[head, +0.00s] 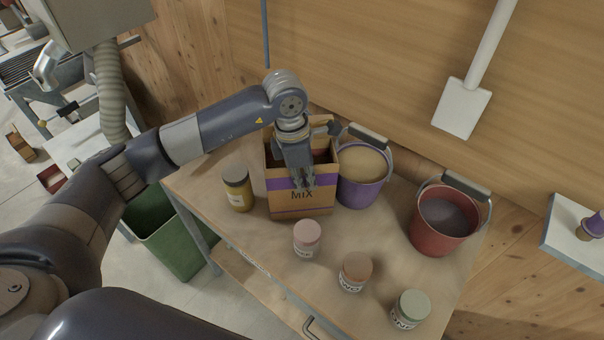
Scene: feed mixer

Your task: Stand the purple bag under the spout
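The paper bag with a purple band and the word MIX (284,202) stands upright and open-topped on the wooden table. My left gripper (304,186) points down at the bag, with its fingers overlapping the front face near the purple band. A small gap shows between the fingertips, but whether they hold the bag's wall cannot be seen. At the top left, a grey machine box (95,15) has a ribbed hose (109,90) hanging from it; its lower end is partly hidden behind my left arm. My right gripper is not in view.
On the table (260,245), a purple bucket (359,191) stands close right of the bag, a yellow jar (238,190) left. Several labelled jars, including a pink-lidded one (306,240), stand in front. A red bucket (441,228) is at right. A green bin (175,245) stands left of the table.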

